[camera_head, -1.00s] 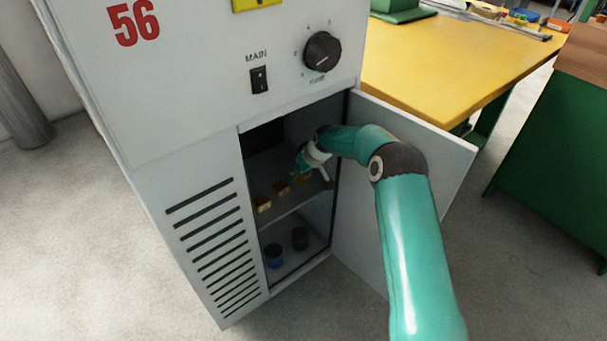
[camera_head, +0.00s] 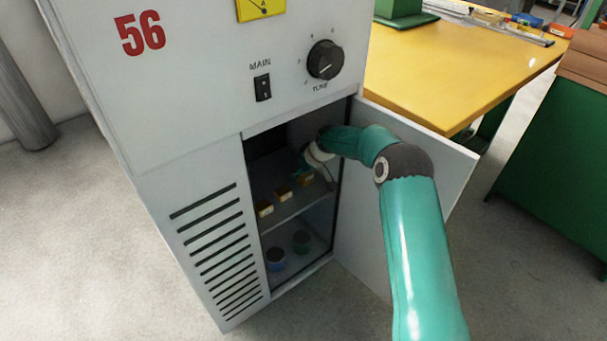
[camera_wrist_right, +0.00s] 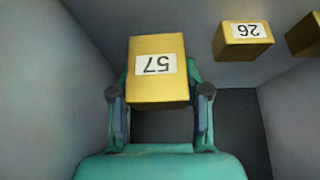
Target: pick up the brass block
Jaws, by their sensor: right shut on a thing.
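A brass block (camera_wrist_right: 155,88) with a white label, apparently reading 57 upside down, sits between the fingers of my right gripper (camera_wrist_right: 160,100) in the right wrist view. The gripper is shut on it. A second brass block (camera_wrist_right: 243,40), labelled apparently 26, and a third (camera_wrist_right: 305,36), cut by the frame edge, are to its right there. In the head view, two brass blocks (camera_head: 265,209) and (camera_head: 284,194) stand in a row on the cabinet shelf, with my right gripper (camera_head: 318,172) at the row's far end. I cannot tell whether the held block touches the shelf.
Below the shelf are a blue round item (camera_head: 276,260) and a dark greenish one (camera_head: 301,241). A yellow table (camera_head: 450,75) stands behind.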

